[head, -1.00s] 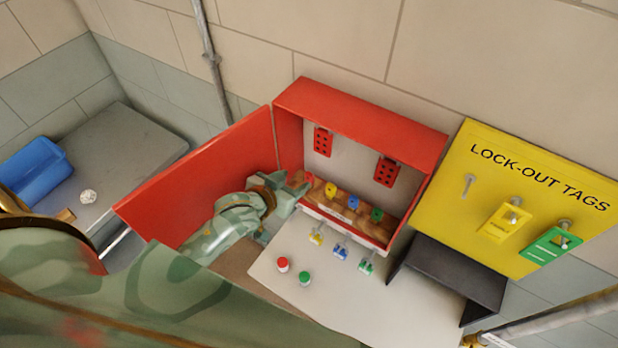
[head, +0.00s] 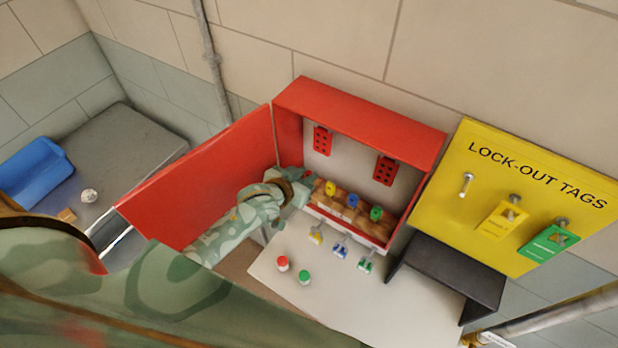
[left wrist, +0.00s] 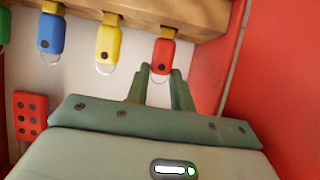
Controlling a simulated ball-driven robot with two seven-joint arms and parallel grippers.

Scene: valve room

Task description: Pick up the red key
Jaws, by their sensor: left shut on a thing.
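The red key (left wrist: 163,55) shows in the left wrist view as a red tag with a metal ring. Its top is at the wooden rail (left wrist: 185,15), in line with the yellow key (left wrist: 108,45) and the blue key (left wrist: 50,35). My left gripper (left wrist: 160,75) is shut on the red key near its ring end. My right gripper is not in view.
The cabinet door (head: 205,180) stands open left of my left arm. Yellow, blue and green keys sit to the gripper's right. Red and green caps are on the pale table (head: 345,295). A yellow lock-out board (head: 500,190) is at right. A blue bin (head: 40,172) is far left.

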